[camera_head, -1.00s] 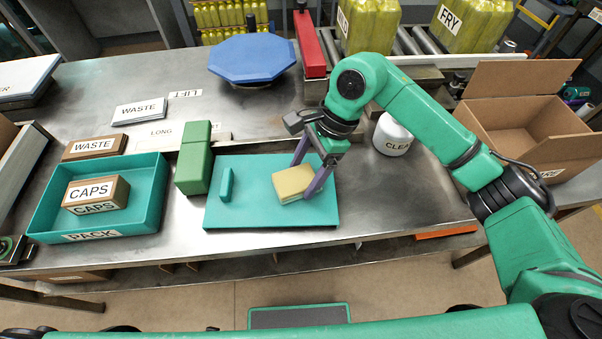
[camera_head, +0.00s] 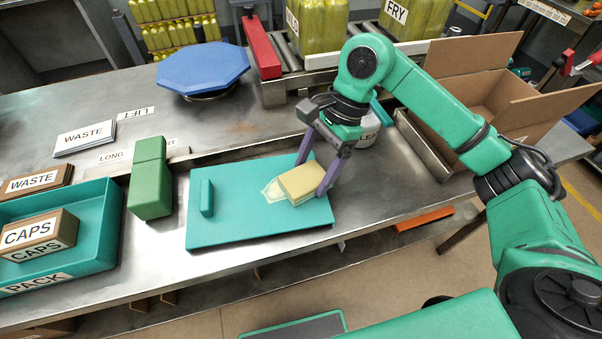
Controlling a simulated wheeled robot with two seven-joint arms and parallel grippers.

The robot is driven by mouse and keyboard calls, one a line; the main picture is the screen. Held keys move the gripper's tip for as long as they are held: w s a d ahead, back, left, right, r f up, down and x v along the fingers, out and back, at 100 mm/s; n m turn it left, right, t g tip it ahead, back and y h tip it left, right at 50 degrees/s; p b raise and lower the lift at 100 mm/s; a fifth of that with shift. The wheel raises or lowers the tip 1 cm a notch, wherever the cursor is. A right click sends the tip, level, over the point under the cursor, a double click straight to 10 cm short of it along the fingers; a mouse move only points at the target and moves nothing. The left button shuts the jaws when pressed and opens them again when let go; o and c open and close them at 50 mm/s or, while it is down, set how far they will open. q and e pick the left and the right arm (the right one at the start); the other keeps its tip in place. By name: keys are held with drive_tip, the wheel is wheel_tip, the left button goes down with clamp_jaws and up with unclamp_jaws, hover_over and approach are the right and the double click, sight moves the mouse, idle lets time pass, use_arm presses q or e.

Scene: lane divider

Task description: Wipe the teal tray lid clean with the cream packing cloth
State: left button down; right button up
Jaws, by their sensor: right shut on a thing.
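The teal tray lid (camera_head: 240,222) lies flat on the steel table, with a raised teal handle (camera_head: 206,197) near its left side. The cream packing cloth (camera_head: 302,182) is a folded pad at the lid's right part. My right gripper (camera_head: 313,178) is shut on the cloth, its purple fingers on either side, and holds it at or just above the lid; I cannot tell if they touch. A pale patch with a light outline (camera_head: 271,191) shows on the lid just left of the cloth. The lid under the cloth is hidden. My left gripper is out of view.
A green block (camera_head: 150,190) stands close left of the lid. A teal PACK tray (camera_head: 103,228) holds a CAPS box (camera_head: 38,236). An open carton (camera_head: 480,110) stands at right.

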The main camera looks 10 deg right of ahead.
drive_tip(key=shift+d+f, duration=0.1)
drive_tip(key=shift+d, duration=0.45)
drive_tip(key=shift+r+p, duration=1.8)
drive_tip(key=shift+r, duration=1.25)
wheel_tip(320, 180, up, 3)
drive_tip(key=shift+a+p, duration=0.1)
drive_tip(key=shift+p, duration=0.75)
